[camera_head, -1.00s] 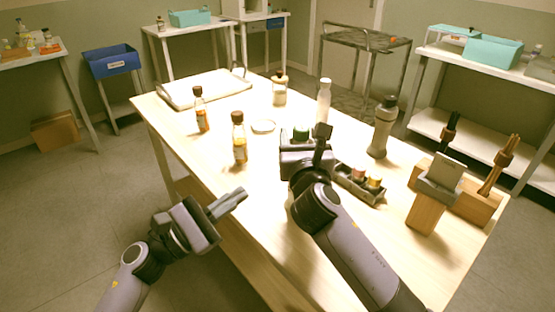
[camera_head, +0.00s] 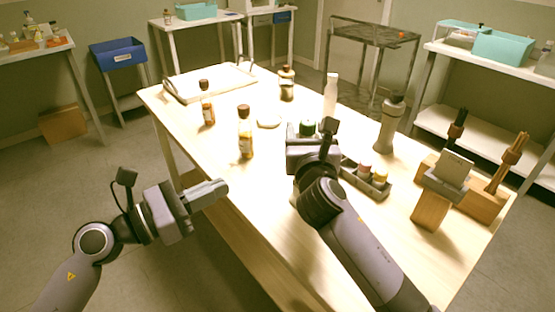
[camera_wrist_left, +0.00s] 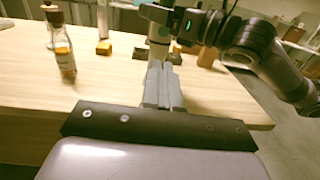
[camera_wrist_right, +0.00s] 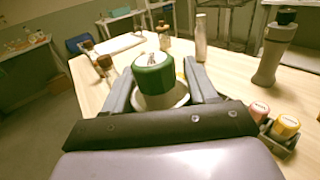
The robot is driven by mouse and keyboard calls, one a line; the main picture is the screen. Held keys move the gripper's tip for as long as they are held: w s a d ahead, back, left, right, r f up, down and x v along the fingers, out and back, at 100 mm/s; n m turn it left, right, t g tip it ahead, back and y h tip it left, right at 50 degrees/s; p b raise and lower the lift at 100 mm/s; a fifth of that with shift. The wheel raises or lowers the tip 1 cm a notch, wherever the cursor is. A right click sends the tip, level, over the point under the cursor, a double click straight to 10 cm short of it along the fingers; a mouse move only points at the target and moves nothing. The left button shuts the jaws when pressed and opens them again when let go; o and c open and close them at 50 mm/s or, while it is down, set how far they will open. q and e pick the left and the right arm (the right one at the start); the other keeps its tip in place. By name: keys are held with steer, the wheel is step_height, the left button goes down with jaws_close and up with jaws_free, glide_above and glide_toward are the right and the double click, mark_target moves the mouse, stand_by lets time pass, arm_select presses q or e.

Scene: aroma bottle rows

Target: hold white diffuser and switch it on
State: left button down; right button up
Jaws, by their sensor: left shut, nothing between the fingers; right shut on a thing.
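A white round-bodied thing with a dark green top (camera_wrist_right: 156,82), which looks like the white diffuser, stands between the fingers of my right gripper (camera_wrist_right: 160,98). The gripper is shut on it. In the head view its green top (camera_head: 307,127) shows just beyond the right gripper (camera_head: 312,150); its body is mostly hidden there.
Two amber bottles, (camera_head: 245,132) and (camera_head: 207,103), stand on the left of the table (camera_head: 270,185). A white bottle (camera_head: 331,95) and grey bottle (camera_head: 388,125) stand behind and right. A small tray (camera_head: 350,178) of jars is right of the right gripper. The near table surface is clear.

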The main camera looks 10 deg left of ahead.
arm_select(q)
steer(key=shift+w+d, duration=0.1)
steer(key=x, duration=1.3)
steer(key=shift+w+d, duration=0.3)
